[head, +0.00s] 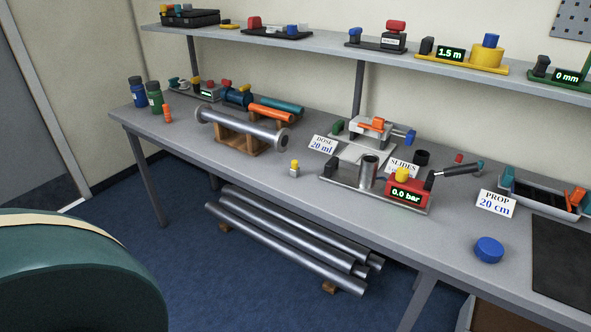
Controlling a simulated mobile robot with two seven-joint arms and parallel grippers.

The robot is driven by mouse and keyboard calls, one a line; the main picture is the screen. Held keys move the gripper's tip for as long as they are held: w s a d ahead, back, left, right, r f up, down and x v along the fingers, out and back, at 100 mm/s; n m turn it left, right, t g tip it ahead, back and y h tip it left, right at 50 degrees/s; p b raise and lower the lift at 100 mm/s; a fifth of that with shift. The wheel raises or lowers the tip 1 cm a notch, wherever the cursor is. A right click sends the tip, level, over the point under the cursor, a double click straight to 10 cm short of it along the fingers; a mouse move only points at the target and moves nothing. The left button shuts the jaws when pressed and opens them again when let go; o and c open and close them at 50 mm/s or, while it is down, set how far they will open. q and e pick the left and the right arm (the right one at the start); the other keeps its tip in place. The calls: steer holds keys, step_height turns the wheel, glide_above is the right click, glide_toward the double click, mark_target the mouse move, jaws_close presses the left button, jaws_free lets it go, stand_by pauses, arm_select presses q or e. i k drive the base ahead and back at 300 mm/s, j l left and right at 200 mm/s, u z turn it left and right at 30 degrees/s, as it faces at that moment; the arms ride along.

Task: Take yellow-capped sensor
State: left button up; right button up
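A small sensor with a yellow cap (294,168) and a pale metal body stands upright on the grey table (225,180). It is near the front edge, left of the "DOSE 20 ml" card (323,144) and right of the flanged steel pipe (240,130). Nothing touches it. A yellow knob (402,174) also tops the red gauge reading 0.0 bar (408,193), on a metal plate farther right. Neither of my grippers is in view.
Steel pipes (285,240) lie on the floor under the table. A shelf (330,46) runs above the back. A large teal rounded shape (75,275), unclear what, fills the lower left.

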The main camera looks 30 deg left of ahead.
mark_target(294, 169)
steer(key=i+j+z, duration=0.1)
steer(key=j+z, duration=0.15)
steer(key=j, duration=0.45)
steer(key=j+z, duration=0.25)
steer(key=j, duration=0.5)
